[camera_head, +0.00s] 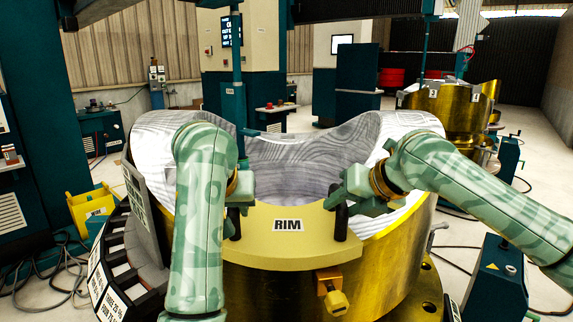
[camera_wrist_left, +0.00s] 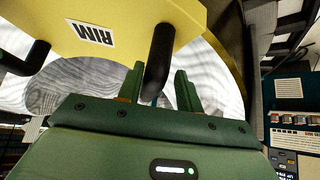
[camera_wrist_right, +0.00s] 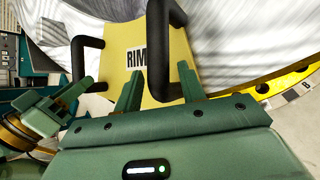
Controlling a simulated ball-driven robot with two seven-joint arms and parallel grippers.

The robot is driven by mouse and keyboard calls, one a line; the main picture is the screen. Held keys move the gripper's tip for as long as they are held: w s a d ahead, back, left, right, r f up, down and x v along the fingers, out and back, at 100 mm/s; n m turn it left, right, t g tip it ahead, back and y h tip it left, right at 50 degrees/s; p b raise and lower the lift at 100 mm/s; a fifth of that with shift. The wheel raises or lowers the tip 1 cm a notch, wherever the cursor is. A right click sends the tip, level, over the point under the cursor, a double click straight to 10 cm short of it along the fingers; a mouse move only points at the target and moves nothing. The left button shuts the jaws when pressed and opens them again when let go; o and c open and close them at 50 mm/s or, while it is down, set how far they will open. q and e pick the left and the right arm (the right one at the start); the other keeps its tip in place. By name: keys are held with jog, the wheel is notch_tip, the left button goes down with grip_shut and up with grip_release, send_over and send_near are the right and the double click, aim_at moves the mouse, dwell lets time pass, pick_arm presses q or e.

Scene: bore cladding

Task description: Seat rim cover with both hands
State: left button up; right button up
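The rim cover (camera_head: 290,248) is a curved yellow plate labelled RIM, at the front rim of the large gold bore (camera_head: 395,275). It has a left black handle (camera_head: 236,222) and a right black handle (camera_head: 341,222). My left gripper (camera_head: 240,195) is at the left handle; in the left wrist view the handle (camera_wrist_left: 160,55) stands between its parted fingers. My right gripper (camera_head: 345,190) is at the right handle; in the right wrist view its fingers are wide apart with the handle (camera_wrist_right: 158,50) between them. Whether the cover's underside touches the rim is hidden.
Grey-white wavy cladding (camera_head: 290,165) lines the bore. A gold clamp with a knob (camera_head: 331,290) sits below the cover. A labelled dark rack (camera_head: 120,265) stands at left, a yellow bin (camera_head: 92,208) beyond it. A teal box (camera_head: 495,280) stands at right.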

pick_arm(q)
jog(key=shift+v, duration=2.55)
pick_arm(e)
jog(key=shift+v, duration=2.6)
